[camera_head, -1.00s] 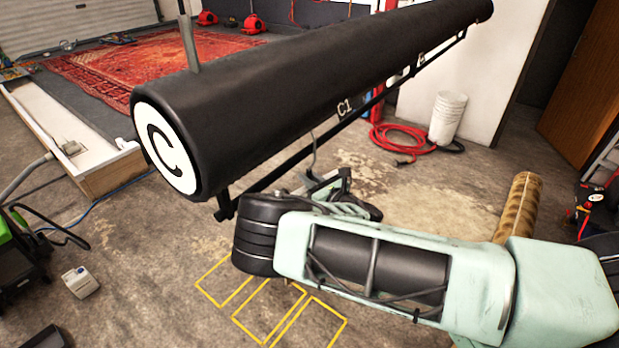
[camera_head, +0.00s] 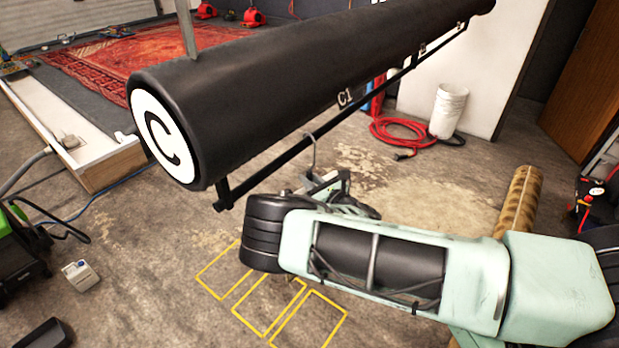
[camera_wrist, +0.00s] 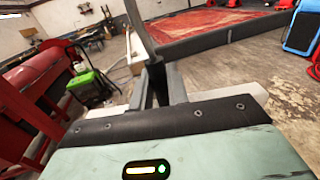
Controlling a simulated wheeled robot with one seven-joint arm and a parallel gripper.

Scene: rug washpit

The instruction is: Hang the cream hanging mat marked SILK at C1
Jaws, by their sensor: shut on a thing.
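My gripper (camera_head: 325,183) is shut on a grey hanger, below the rail in the head view. The hanger's hook (camera_head: 312,150) rises from the jaws and overlaps the rail (camera_head: 270,170) in the picture; I cannot tell whether they touch. In the wrist view my gripper (camera_wrist: 160,82) grips the hanger's stem (camera_wrist: 138,28). A pale edge (camera_wrist: 262,93) behind the jaws may be the cream mat; its SILK mark is not visible, and my arm hides most of it in the head view. The C1 label (camera_head: 345,97) is on the black roller (camera_head: 290,85), above the rail.
The roller's end carries a large C (camera_head: 163,137). A white bucket (camera_head: 446,112) and red hose (camera_head: 400,135) lie beyond the rail. A rolled tan rug (camera_head: 520,200) is at right. Yellow floor outlines (camera_head: 268,305) lie below my arm. Open floor lies under the rail.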

